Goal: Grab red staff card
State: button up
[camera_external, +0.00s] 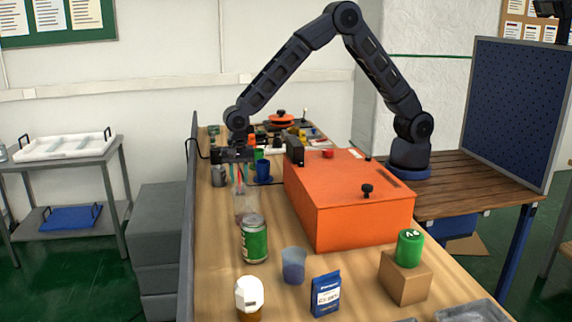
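I cannot pick out the red staff card for certain. A small red item (252,140) shows just right of my gripper, too small to identify. Another small red piece (328,153) lies on top of the orange box (345,225). My gripper (231,163) points down over the far left part of the wooden table, above a clear cup with thin sticks (245,205). Its fingers are dark and small, so I cannot tell whether it is open or shut, or whether it holds anything.
A green can (254,240), a bluish cup (293,265), a blue packet (325,294) and a white-topped jar (249,295) stand in front. A green can (410,248) sits on a cardboard box (405,279). A blue mug (263,171) and clutter stand behind.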

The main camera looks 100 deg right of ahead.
grip_shut()
jog(key=shift+r, duration=0.15)
